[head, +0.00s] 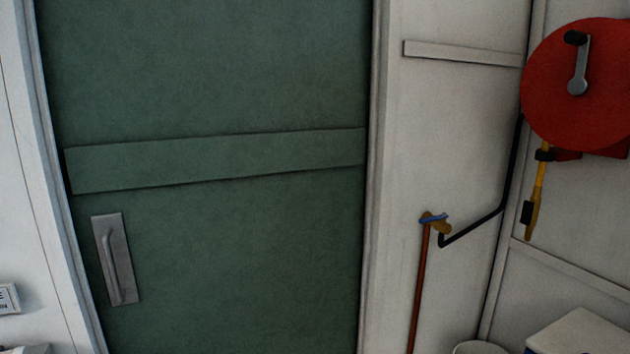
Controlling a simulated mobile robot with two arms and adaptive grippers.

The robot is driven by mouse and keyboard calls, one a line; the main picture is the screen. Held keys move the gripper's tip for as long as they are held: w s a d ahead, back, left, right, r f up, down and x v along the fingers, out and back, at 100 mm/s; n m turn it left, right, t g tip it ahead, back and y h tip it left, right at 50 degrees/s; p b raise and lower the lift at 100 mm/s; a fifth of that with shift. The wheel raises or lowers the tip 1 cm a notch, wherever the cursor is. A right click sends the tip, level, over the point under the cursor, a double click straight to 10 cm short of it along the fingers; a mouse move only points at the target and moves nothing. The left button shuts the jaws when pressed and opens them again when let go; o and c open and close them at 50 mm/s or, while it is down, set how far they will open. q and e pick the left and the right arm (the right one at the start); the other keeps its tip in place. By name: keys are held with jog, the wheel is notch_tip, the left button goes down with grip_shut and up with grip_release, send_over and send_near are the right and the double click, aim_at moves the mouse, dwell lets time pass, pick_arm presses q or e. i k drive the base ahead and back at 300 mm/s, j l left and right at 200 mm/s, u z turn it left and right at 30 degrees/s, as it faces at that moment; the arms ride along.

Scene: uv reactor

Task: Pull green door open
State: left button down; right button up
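The green door (250,240) fills the left and middle of the head view. It sits flush in its pale frame (381,180) and looks shut. A raised green band (215,160) crosses it. A grey metal plate with an upright pull handle (115,265) is at the door's lower left, near its left edge. The door's bottom is out of view. Neither of my grippers is in view.
A red hose reel (578,95) hangs on the right wall, with a yellow nozzle (537,195) below it. A valve (436,222) and red pipe (420,290) stand right of the door. A white box (580,335) and a round bin (478,348) are at bottom right.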

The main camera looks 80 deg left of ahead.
aim_at(213, 155)
jog(key=u, duration=3.5)
